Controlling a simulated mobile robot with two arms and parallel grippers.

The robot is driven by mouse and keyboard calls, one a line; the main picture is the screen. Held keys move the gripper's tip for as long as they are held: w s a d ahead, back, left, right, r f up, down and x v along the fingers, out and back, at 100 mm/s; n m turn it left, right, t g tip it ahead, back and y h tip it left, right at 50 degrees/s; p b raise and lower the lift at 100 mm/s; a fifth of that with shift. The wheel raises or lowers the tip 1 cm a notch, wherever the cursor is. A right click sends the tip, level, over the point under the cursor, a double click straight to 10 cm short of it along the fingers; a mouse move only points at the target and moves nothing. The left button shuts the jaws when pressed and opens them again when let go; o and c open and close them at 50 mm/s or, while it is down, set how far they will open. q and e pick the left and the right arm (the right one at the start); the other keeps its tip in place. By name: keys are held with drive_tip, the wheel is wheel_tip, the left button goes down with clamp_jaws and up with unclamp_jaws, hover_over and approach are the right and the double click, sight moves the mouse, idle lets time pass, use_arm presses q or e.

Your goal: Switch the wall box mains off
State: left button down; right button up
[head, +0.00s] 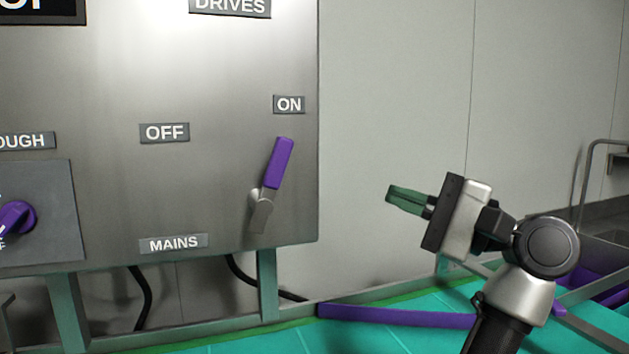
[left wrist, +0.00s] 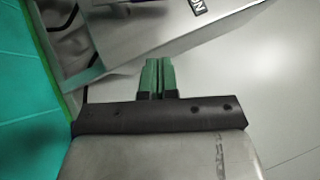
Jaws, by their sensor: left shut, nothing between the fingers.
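The wall box (head: 110,90) is a grey metal panel at the left of the head view. Its mains lever has a purple handle (head: 278,163) on a metal pivot arm (head: 262,208). The handle points up and slightly right, toward the ON label (head: 289,104). The OFF label (head: 164,132) is up and left of the lever, and the MAINS label (head: 173,243) is below it. My left gripper (head: 390,197) is shut and empty, to the right of the box and apart from the lever. Its green fingers also show in the left wrist view (left wrist: 158,75). My right gripper is not in view.
A purple rotary knob (head: 15,218) sits at the panel's left. Black cables (head: 240,272) and green-grey legs (head: 267,285) are below the box. A purple strip (head: 395,316) lies at the edge of the teal surface. Open space lies between gripper and box.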

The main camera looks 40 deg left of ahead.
sight(288, 158)
use_arm(q)
drive_tip(key=s+p+x, duration=0.1)
drive_tip(key=p+x, duration=0.1)
drive_tip(key=x, duration=0.2)
drive_tip(key=p+x, duration=0.2)
drive_tip(key=x, duration=0.2)
drive_tip(key=s+d+p+x, duration=0.1)
drive_tip(key=p+x, duration=0.1)
drive_tip(key=x, duration=0.3)
drive_tip(key=shift+s+r+p, duration=0.3)
drive_tip(key=shift+w, duration=0.1)
drive_tip(key=shift+a, duration=0.1)
